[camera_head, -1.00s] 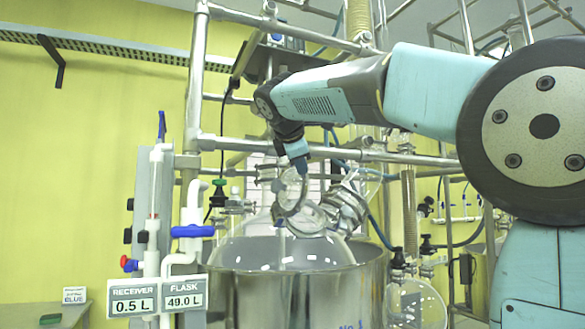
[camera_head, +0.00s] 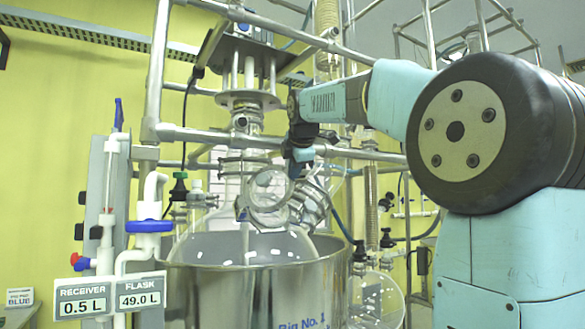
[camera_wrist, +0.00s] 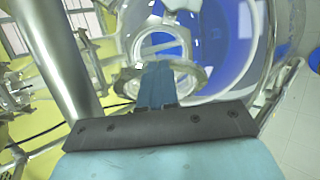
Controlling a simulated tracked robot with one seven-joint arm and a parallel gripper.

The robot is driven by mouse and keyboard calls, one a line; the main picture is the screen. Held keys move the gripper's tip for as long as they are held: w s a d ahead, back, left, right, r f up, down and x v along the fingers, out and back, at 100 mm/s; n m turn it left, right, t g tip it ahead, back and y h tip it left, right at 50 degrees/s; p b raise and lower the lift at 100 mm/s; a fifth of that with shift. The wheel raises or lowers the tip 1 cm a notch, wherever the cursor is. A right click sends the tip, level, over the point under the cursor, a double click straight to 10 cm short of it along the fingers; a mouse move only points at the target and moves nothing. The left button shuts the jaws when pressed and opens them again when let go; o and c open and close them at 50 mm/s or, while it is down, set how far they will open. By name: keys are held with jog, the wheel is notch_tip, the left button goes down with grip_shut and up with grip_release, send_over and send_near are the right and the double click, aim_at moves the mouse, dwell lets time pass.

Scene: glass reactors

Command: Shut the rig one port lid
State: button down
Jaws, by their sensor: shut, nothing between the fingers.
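The flask of rig one (camera_head: 240,245) is clear glass and sits in a steel bath vessel. A round, rimmed glass lid (camera_head: 268,188) stands tilted up above the flask's right shoulder, its face towards the head camera. The port neck with its metal clamp (camera_head: 312,208) is just right of it. My gripper (camera_head: 296,170) is shut and empty, pointing down beside the lid's upper right rim. In the wrist view the blue fingers (camera_wrist: 163,68) overlap a pale ring around the port (camera_wrist: 190,80); I cannot tell whether they touch it.
The steel bath vessel (camera_head: 215,275) surrounds the flask. A metal frame bar (camera_head: 215,136) runs behind my gripper, and a stirrer column (camera_head: 247,100) rises to its left. A blue-handled valve (camera_head: 149,226) and volume signs (camera_head: 83,300) are at left. A round glass flask (camera_head: 378,298) is at right.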

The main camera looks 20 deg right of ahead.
jog(key=w+d+f+y, duration=0.1)
jog(key=w+d, duration=0.1)
jog(key=w+d+f+n+y, duration=0.1)
jog(key=w+d+f, duration=0.1)
jog(key=w, duration=0.1)
jog(key=w+d+f+y, duration=0.1)
jog(key=w+d+f, duration=0.1)
jog(key=shift+w+d+f+y, duration=0.15)
jog(key=shift+w+d+y, duration=0.1)
jog(key=shift+d+y, duration=0.1)
jog(key=shift+w+d+f, duration=0.25)
jog(key=shift+w+f, duration=0.45)
jog(key=shift+w, duration=0.25)
jog(key=shift+d, duration=0.1)
